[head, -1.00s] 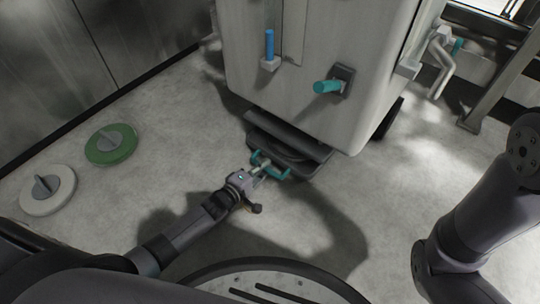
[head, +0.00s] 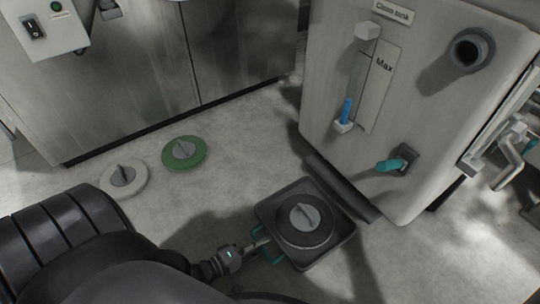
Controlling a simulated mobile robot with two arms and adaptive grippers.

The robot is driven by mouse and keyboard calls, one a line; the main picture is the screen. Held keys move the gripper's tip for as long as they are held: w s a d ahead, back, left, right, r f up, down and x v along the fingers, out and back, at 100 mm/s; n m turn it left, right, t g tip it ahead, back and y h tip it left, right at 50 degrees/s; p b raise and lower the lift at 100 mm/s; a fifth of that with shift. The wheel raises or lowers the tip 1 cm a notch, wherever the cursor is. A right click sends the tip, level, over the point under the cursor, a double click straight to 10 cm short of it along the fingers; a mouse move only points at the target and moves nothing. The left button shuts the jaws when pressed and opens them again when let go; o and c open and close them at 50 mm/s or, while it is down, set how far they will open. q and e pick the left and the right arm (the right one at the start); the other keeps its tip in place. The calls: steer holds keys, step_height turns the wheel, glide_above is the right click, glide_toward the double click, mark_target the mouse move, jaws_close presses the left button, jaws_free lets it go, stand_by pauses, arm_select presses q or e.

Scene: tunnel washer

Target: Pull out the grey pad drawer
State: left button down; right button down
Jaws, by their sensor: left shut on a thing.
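The grey pad drawer (head: 335,245) is a dark square tray low in front of the pale machine. It is pulled out, and a round dark grey pad (head: 306,226) with a light grip lies in it. Its teal handle (head: 270,254) is on the near left side. My left gripper (head: 256,244) is shut on the teal handle; my own arm partly covers the near side. My right gripper is not in view.
The machine (head: 425,120) has a clean tank label, a blue gauge float and a teal tap (head: 391,164). A green pad (head: 184,153) and a white pad (head: 124,181) lie on the floor at left. A steel cabinet (head: 110,80) stands behind. Floor between is clear.

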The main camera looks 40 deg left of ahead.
arm_select(q)
steer(key=shift+s+a, duration=0.15)
steer(key=shift+s, duration=0.2)
steer(key=c, duration=1.6)
jaws_free()
steer(key=v, duration=1.2)
